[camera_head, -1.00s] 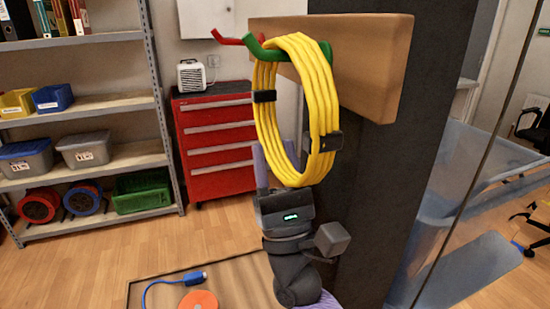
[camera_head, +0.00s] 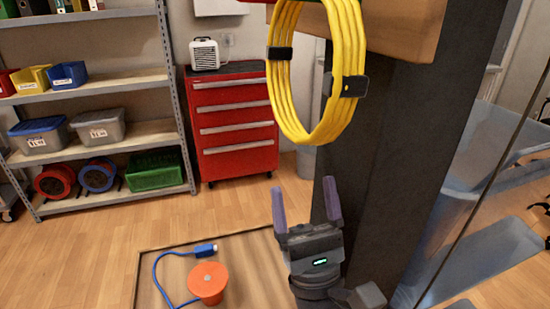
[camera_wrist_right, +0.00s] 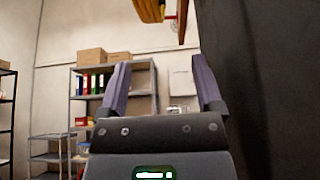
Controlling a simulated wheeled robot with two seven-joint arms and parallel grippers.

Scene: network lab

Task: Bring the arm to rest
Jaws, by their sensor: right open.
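My right gripper (camera_head: 306,203) is open and empty, its two purple fingers pointing up. It is below the yellow cable coil and apart from it, in front of the dark pillar. Its open fingers also show in the right wrist view (camera_wrist_right: 160,90). The yellow cable coil (camera_head: 283,95) with black straps hangs at the top of the head view; its upper end is cut off. A bit of yellow shows at the top of the right wrist view (camera_wrist_right: 150,8). My left gripper is not in view.
A wooden board (camera_head: 405,25) juts from the dark pillar (camera_head: 375,180) close to my right arm. Below is a wooden surface (camera_head: 245,265) with an orange round object (camera_head: 207,280) and a blue cable (camera_head: 160,270). A red drawer cabinet (camera_head: 235,125) and shelves (camera_head: 100,55) stand behind.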

